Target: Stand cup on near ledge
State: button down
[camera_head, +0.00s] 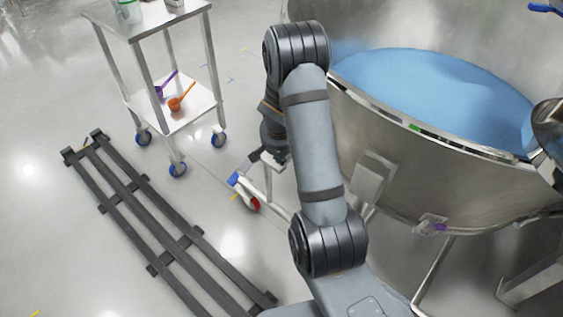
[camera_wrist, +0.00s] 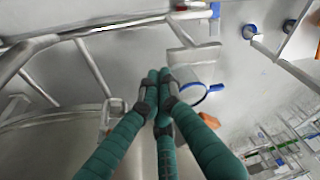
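A small bracket with a purple part (camera_head: 432,226) sticks out of the vessel's near wall; I cannot tell whether this is the near ledge.
A large steel vessel (camera_head: 450,170) holds blue powder (camera_head: 430,90). A wheeled trolley (camera_head: 190,118) carries a purple scoop (camera_head: 168,80) and an orange scoop (camera_head: 182,98) low down and a jar (camera_head: 127,11) on top. A dark slatted frame (camera_head: 155,225) lies on the floor.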

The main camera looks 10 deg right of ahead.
jog(key=w+d+f+p, duration=0.1)
jog(key=w+d+f, duration=0.1)
jog(key=w+f, duration=0.4)
jog(key=shift+s+x, duration=0.25)
jog(key=shift+x, duration=1.2)
jog(key=shift+a+f, duration=0.1)
jog(key=shift+a, duration=0.05)
jog(key=shift+p, duration=0.35)
